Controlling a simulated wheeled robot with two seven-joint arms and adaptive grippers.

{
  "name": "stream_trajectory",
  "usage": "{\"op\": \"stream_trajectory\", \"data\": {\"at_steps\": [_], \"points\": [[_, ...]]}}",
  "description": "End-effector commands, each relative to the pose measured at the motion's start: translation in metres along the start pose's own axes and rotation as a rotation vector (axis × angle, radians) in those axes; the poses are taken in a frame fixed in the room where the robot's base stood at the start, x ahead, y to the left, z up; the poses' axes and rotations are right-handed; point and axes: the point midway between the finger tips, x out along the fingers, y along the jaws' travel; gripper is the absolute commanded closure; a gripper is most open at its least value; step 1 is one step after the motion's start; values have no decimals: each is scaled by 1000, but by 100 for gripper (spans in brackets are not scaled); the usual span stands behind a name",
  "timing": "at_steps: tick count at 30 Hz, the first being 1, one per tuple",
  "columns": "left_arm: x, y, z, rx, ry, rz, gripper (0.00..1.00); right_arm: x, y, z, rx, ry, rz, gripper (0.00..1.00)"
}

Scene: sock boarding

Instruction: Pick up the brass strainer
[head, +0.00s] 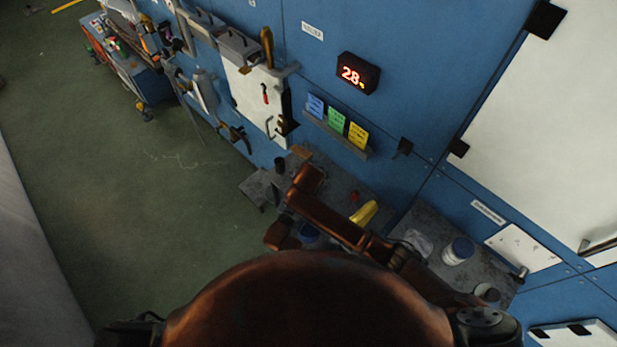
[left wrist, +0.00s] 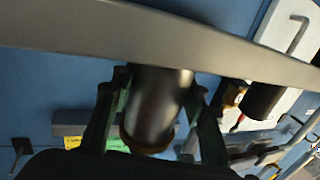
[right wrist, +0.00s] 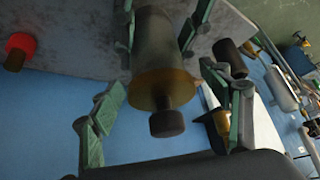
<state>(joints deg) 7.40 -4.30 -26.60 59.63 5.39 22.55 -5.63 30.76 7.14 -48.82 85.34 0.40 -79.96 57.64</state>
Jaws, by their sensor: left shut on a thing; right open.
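In the right wrist view, a grey cylinder (right wrist: 165,55) with a brass-coloured end and a dark knob stands between the fingers of my right gripper (right wrist: 162,22). That gripper is open, with a finger on either side. I cannot tell whether this cylinder is the brass strainer, or whether a finger touches it. In the left wrist view, my left gripper (left wrist: 155,85) is shut on a dark cylinder (left wrist: 153,105) with a brownish rim. Neither gripper shows clearly in the head view, where my own arm and body cover part of the bench.
A red-capped object (right wrist: 18,50) and another dark cylinder (right wrist: 230,57) flank the grey cylinder. A grey bar (left wrist: 170,38) crosses before my left gripper. A blue wall stands behind.

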Motion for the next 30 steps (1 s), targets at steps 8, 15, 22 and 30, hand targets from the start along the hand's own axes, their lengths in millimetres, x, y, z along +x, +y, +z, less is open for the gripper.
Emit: {"op": "stream_trajectory", "data": {"at_steps": [8,15,22,30], "points": [[-2,0,4,-1,-9,-1,91,0,0,0,0,0,0,42],[-2,0,4,-1,-9,-1,91,0,0,0,-1,0,0,58],[-2,0,4,-1,-9,-1,91,0,0,1,-1,-1,0,74],[-2,0,5,-1,-9,-1,91,-1,0,0,-1,1,0,85]]}}
